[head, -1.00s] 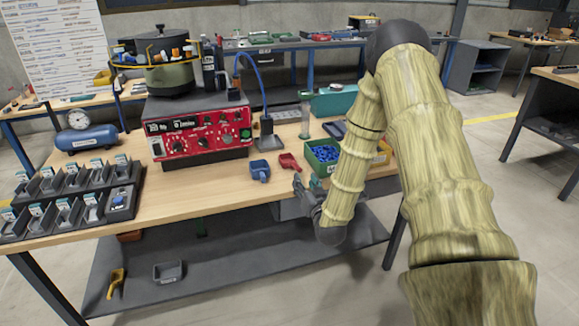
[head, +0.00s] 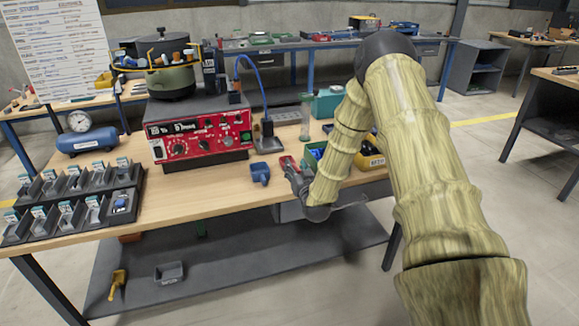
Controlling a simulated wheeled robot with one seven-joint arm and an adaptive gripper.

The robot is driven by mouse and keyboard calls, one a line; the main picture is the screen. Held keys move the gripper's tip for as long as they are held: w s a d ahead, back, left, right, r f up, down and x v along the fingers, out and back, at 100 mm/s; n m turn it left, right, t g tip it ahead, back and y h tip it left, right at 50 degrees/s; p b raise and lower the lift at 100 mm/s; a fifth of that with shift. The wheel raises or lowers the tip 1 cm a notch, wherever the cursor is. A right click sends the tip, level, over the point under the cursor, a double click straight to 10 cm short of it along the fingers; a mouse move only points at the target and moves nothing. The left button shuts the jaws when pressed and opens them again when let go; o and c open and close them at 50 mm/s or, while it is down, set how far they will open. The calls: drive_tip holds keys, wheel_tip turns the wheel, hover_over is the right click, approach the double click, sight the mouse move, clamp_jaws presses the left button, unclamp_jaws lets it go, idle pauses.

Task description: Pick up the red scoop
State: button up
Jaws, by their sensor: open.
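The red scoop (head: 287,161) lies on the wooden table (head: 225,188) near its front edge, right of a blue scoop (head: 260,173). Only part of it shows; my gripper hides the rest. My gripper (head: 293,169) is open, just in front of and over the near side of the red scoop. I cannot tell whether the fingers touch it or stand around it.
A red control box (head: 200,137) with a bowl feeder stands behind left. Black trays (head: 70,205) with several compartments are at the left. Table space left of the blue scoop is clear.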

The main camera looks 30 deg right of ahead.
sight(295, 165)
drive_tip(key=shift+c, duration=0.4)
clamp_jaws()
drive_tip(key=shift+r, duration=0.1)
drive_tip(key=shift+r+b, duration=0.35)
drive_tip(key=shift+r, duration=4.55)
